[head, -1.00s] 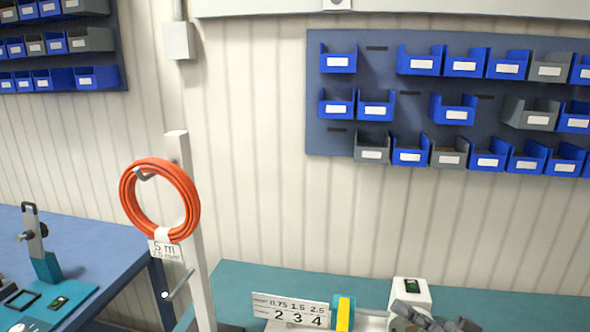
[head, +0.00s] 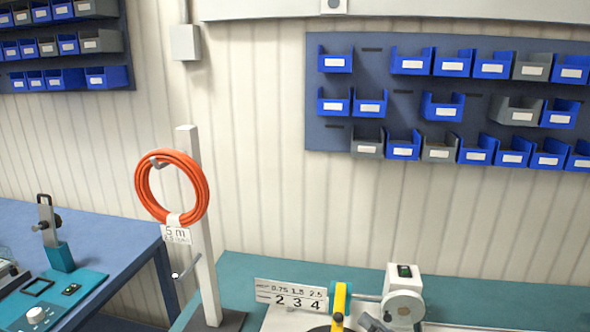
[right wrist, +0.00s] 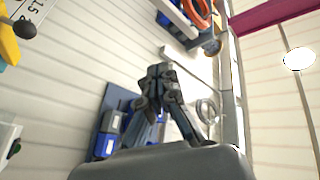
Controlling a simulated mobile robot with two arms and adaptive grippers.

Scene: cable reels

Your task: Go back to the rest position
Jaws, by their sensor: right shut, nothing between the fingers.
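My right gripper (head: 372,323) shows only as a small dark grey piece at the bottom edge of the head view, in front of the white device on the teal bench. In the right wrist view its dark fingers (right wrist: 158,80) are together and hold nothing, with the wall and blue bins far behind them. My left gripper is in neither view.
An orange cable coil (head: 172,188) hangs on a white post (head: 204,255). The teal bench (head: 455,290) bears a number plate (head: 290,297), a yellow lever (head: 340,304) and a white device (head: 403,297). A blue table (head: 115,242) stands left. Bins hang on the wall panel (head: 400,107).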

